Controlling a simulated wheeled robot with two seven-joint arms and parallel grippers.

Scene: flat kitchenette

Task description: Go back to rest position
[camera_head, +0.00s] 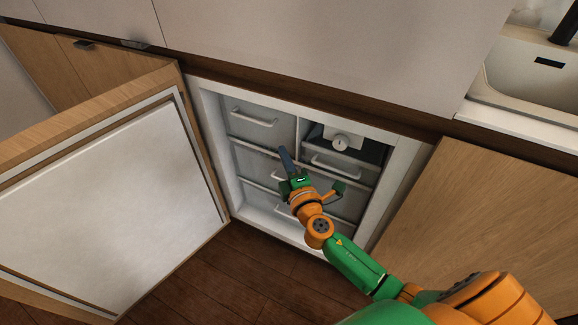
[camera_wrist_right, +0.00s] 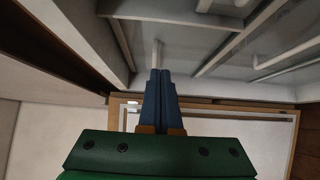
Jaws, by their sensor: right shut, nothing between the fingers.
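My right gripper (camera_head: 285,158) reaches in from the lower right of the head view and is in front of the open fridge's drawers. Its dark blue fingers are pressed together with nothing between them, as the right wrist view (camera_wrist_right: 158,85) also shows. The fridge (camera_head: 212,150) is built in under the counter, with white drawers with bar handles and a round dial at its upper right. Its wood-faced door (camera_head: 100,200) stands wide open to the left. I cannot tell whether the gripper touches a drawer. My left gripper is not in view.
A light counter (camera_head: 320,50) runs above the fridge. A sink (camera_head: 525,75) with a dark tap is at the upper right. A wooden cabinet front (camera_head: 490,215) is right of the fridge. Dark wooden floor (camera_head: 225,275) is clear between the open door and my arm.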

